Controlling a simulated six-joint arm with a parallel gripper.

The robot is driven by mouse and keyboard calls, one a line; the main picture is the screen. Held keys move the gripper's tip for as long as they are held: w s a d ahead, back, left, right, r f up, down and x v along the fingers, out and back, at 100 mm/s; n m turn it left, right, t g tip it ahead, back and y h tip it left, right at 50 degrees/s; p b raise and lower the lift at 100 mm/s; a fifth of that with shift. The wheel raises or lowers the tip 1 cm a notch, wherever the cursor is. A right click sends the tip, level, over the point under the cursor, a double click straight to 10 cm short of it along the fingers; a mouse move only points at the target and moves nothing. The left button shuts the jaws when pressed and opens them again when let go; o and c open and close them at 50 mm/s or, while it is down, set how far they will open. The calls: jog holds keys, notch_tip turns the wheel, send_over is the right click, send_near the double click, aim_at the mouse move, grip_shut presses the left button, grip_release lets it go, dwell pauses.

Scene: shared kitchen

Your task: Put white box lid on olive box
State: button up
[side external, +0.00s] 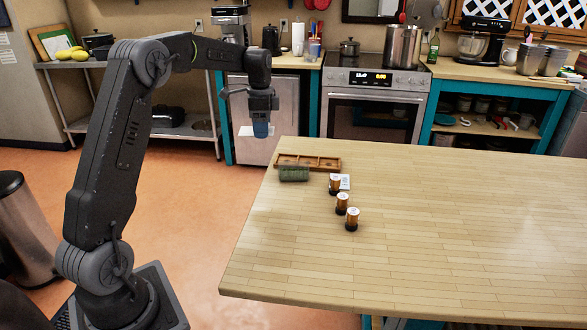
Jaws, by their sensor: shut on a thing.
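My gripper (261,128) hangs in the air beyond the far left corner of the table as seen here, with bluish tips. It is shut on a thin white flat piece, which looks like the white box lid (245,131); the fingers hide part of it. The olive box (293,174) sits on the table near its left edge, in front of a wooden compartment tray. The lid is above the box in the picture and clearly apart from it. The inside of the box is too small to make out.
The brown wooden tray (325,164) lies along the far left table edge. Several amber jars with dark bases, one of them here (342,203), stand right of the box. A small white item (345,181) lies beside the farthest jar. The wooden table (450,240) is clear at right and front.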

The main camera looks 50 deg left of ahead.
jog(key=shift+w+a, duration=0.15)
jog(key=shift+a, duration=0.95)
jog(key=w+d+f, duration=0.4)
jog(key=w, duration=0.1)
jog(key=w+d+f, duration=0.2)
jog(key=w+d, duration=0.1)
jog(key=shift+w+d+f, duration=0.1)
jog(key=shift+w+f, duration=0.1)
jog(key=shift+f, duration=2.1)
jog(key=shift+f, duration=0.25)
jog(key=shift+f, duration=0.25)
jog(key=o, duration=0.9)
jog(key=shift+r, duration=0.1)
